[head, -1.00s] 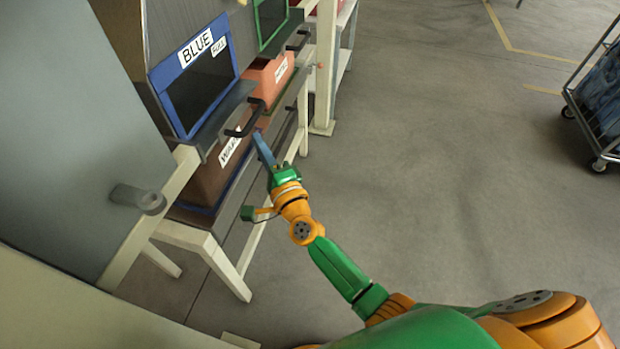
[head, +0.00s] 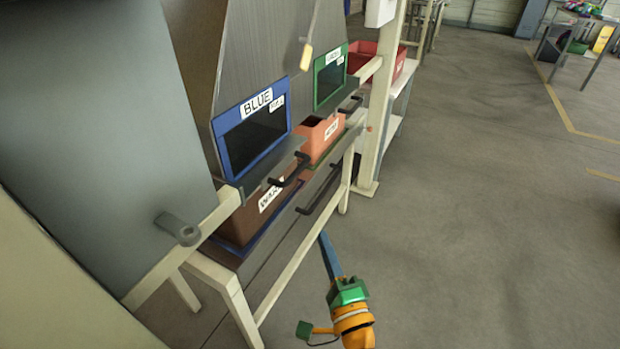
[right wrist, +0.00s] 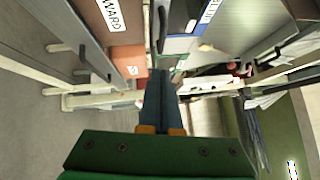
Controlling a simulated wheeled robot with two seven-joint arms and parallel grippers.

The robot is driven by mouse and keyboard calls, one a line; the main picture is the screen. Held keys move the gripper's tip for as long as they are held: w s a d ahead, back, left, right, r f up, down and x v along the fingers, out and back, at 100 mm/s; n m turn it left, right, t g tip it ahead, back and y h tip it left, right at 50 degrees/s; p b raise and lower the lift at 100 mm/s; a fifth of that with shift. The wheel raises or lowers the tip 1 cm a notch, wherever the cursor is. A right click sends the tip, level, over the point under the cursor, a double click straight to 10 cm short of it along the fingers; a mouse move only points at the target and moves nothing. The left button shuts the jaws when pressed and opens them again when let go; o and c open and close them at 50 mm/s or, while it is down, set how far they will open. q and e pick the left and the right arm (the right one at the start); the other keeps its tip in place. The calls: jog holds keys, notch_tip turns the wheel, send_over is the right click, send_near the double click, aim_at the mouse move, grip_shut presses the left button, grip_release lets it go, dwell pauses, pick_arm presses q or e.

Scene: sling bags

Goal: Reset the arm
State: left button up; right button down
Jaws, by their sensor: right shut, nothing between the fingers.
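My right gripper (head: 324,238) is at the lower middle of the head view, with its blue fingers together and nothing held. It is over the floor to the right of the sorting bench, apart from the bench and its handles. In the right wrist view the shut fingers (right wrist: 160,98) point ahead between the bench parts. My left gripper does not show in any view.
The bench has a blue-framed opening (head: 252,128) and a green-framed opening (head: 330,77), with black handles (head: 289,170) jutting out. A brown bin (head: 240,222) and an orange bin (head: 318,138) sit below. The floor (head: 490,240) at the right is clear.

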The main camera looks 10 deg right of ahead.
jog(key=s+d+f+n+g, duration=0.2)
jog(key=s+f+n+g, duration=0.25)
jog(key=f, duration=0.65)
jog(key=s+d+f+n+g, duration=0.1)
jog(key=s+f+n+g, duration=0.3)
jog(key=f, duration=0.6)
jog(key=s+d+f+n+g, duration=0.25)
jog(key=s+f+n, duration=0.3)
jog(key=f, duration=0.55)
jog(key=s+d+f+n+g+h, duration=0.1)
jog(key=s+d+f+n+g, duration=0.15)
jog(key=s, duration=0.45)
jog(key=s+d+f+n+g+h, duration=0.1)
jog(key=s+d+f+n+g, duration=0.2)
jog(key=s, duration=0.4)
jog(key=s+d+f+n+g+h, duration=0.1)
jog(key=s+f+g, duration=0.1)
jog(key=s+f, duration=0.35)
notch_tip(320, 180, up, 15)
jog(key=p, duration=1.3)
jog(key=shift+s+r+m, duration=0.2)
jog(key=shift+s+m, duration=0.15)
jog(key=shift+s, duration=0.05)
